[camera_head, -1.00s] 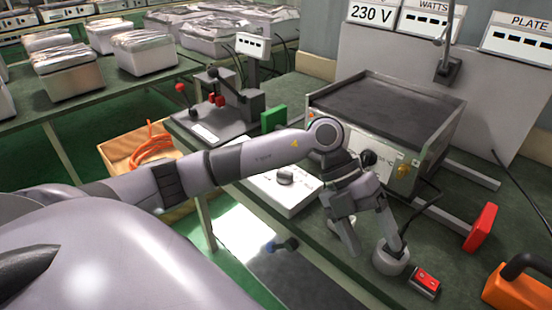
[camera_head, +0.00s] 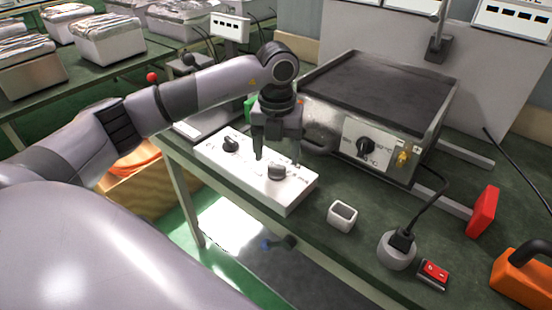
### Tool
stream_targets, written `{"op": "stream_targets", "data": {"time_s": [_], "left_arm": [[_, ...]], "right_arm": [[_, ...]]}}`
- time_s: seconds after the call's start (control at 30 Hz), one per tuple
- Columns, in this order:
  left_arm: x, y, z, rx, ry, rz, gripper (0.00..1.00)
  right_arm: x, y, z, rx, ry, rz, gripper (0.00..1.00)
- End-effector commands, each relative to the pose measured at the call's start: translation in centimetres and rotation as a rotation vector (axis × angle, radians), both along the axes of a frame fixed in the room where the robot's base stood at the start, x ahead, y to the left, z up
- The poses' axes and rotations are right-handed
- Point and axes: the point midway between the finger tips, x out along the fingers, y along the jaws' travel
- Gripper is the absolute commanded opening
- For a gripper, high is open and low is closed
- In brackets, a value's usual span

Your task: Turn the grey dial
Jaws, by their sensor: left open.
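A white control box (camera_head: 232,172) sits at the front edge of the green table. It carries two dials: a dark one (camera_head: 231,144) on its left part and a grey one (camera_head: 277,172) on its right part. My left gripper (camera_head: 277,160) points down over the box, open, with its two fingers apart. The fingertips are just behind or around the grey dial; I cannot tell whether they touch it. My right gripper is not in view.
A hot plate unit (camera_head: 375,90) with a black knob (camera_head: 366,147) stands behind to the right. A small white cup (camera_head: 342,216), a round grey socket (camera_head: 397,249) with a plugged-in cable, a red switch (camera_head: 433,271) and an orange block (camera_head: 522,280) are at right.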

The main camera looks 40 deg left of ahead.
Motion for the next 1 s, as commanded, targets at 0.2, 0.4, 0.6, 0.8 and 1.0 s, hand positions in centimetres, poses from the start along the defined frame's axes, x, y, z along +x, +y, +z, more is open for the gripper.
{"op": "stream_targets", "data": {"time_s": [0.2,0.4,0.6,0.8,1.0], "left_arm": [[0.0,0.0,-2.5,-0.001,0.000,0.000,0.70],[0.0,0.0,-3.0,-0.002,-0.001,-0.001,0.70],[0.0,0.0,-2.9,-0.002,-0.001,-0.001,0.47],[0.0,0.0,-2.9,-0.002,-0.001,-0.002,0.14],[0.0,0.0,-2.9,-0.002,-0.001,-0.022,0.14]], "right_arm": [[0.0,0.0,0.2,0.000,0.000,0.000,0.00],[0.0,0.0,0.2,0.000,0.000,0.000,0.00],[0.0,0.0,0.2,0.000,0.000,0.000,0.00],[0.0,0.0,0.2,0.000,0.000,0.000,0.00],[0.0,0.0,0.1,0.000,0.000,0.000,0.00]]}}
